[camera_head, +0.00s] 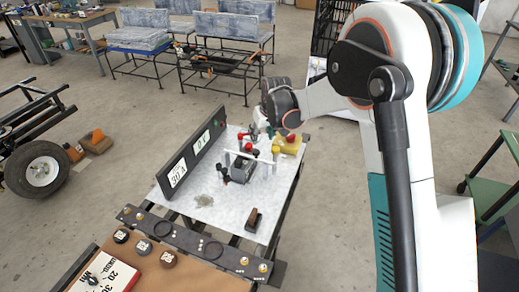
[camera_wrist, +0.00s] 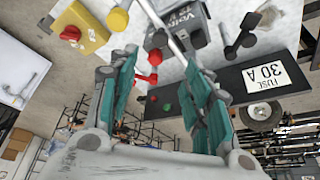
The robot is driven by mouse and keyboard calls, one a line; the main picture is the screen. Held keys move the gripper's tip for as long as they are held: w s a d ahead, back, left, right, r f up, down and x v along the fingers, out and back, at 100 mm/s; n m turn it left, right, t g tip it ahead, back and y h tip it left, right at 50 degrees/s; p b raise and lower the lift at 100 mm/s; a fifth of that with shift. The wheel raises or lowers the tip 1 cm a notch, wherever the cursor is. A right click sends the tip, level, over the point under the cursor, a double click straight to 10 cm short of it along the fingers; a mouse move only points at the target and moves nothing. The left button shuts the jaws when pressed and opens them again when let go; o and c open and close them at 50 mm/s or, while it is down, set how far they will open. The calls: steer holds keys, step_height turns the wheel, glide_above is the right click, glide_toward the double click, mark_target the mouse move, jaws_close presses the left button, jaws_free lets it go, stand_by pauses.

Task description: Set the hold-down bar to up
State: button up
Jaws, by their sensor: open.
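A pale bar (camera_head: 240,156) lies across a dark grey box (camera_head: 239,173) on the metal-topped table; I take it for the hold-down bar. In the wrist view the bar (camera_wrist: 163,27) runs slantwise from the top edge toward the space near my fingertips, beside the grey box (camera_wrist: 186,28). My gripper (camera_wrist: 160,58) is open, its teal fingers apart. I cannot tell whether the bar lies between the fingers or touches them. In the head view my gripper (camera_head: 261,130) is small, partly hidden by my wrist, above the table's far side.
A yellow box with a red button (camera_head: 290,143) stands close to my gripper. A yellow knob (camera_head: 275,150) and red knobs (camera_wrist: 155,57) rise nearby. A dark panel (camera_head: 185,167) with labels stands along the table's left. A small brown block (camera_head: 253,219) sits at the front.

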mark_target(256, 151)
steer(key=b+x, duration=0.4)
steer(key=x, duration=0.9)
steer(key=shift+w+a+f, duration=0.1)
steer(key=shift+f, duration=0.1)
steer(key=shift+c, duration=0.5)
jaws_close()
